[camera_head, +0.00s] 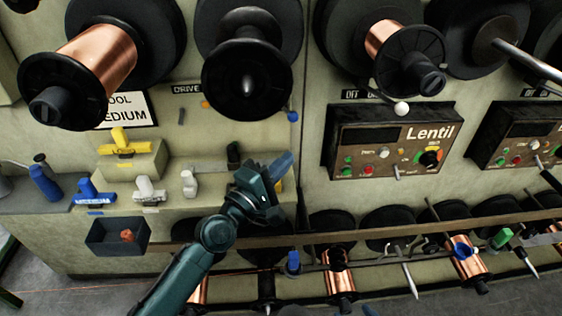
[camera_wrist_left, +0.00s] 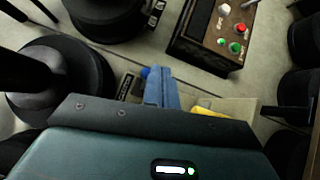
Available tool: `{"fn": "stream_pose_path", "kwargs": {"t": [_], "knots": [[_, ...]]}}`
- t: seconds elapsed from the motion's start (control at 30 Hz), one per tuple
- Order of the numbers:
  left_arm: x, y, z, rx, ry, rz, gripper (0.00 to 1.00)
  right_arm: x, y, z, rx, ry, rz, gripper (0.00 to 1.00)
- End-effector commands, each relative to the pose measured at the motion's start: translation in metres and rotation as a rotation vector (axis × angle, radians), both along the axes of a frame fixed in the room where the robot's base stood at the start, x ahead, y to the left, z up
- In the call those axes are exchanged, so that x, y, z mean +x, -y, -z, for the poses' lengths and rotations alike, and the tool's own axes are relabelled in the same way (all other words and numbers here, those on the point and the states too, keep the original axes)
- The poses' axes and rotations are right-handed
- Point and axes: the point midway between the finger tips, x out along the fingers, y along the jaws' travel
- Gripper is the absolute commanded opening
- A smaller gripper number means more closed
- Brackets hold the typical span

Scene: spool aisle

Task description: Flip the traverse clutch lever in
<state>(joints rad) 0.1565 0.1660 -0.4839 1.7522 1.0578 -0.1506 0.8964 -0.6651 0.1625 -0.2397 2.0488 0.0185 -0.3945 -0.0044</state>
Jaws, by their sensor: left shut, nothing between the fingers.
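My left gripper (camera_head: 284,161) reaches in over the shelf with its blue fingers shut and empty. The fingers also show end-on in the left wrist view (camera_wrist_left: 162,88). A small blue knob (camera_head: 292,116) is on the panel just above the fingertips, apart from them in the head view. In the left wrist view the blue knob (camera_wrist_left: 145,71) shows right beside the fingertips; whether they touch, I cannot tell. A white ball knob (camera_head: 401,108) is on the panel to the right. No readable label says which knob is the traverse clutch lever.
Black spool flanges (camera_head: 247,80) jut out above the gripper. The Lentil control box (camera_head: 345,135) is to the right. Copper spools (camera_head: 340,285) hang below the rail.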

Motion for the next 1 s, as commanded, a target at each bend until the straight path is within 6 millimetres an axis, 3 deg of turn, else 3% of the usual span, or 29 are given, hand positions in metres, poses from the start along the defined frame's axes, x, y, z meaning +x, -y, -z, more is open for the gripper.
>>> {"fn": "stream_pose_path", "kwargs": {"t": [0.33,0.47,0.57,0.7,0.8,1.0], "knots": [[-0.001,0.0,0.002,0.007,0.001,-0.001,0.0,0.002,0.001,-0.003,0.001,0.007,0.002,0.49],[-0.016,-0.007,0.027,0.133,0.022,-0.03,0.0,0.002,0.001,-0.003,0.001,0.007,0.003,0.49],[-0.046,-0.021,0.068,0.375,0.063,-0.065,0.0,0.002,0.001,-0.004,0.001,0.007,0.003,0.49],[-0.105,-0.052,0.134,0.842,0.131,-0.072,0.0,0.002,0.001,-0.004,0.001,0.006,0.003,0.49],[-0.148,-0.077,0.171,1.166,0.17,-0.028,0.0,0.001,0.001,-0.004,0.001,0.004,0.004,0.49],[-0.21,-0.116,0.209,1.603,0.229,0.105,0.0,0.0,0.001,-0.001,-0.002,-0.004,0.004,0.49]]}}
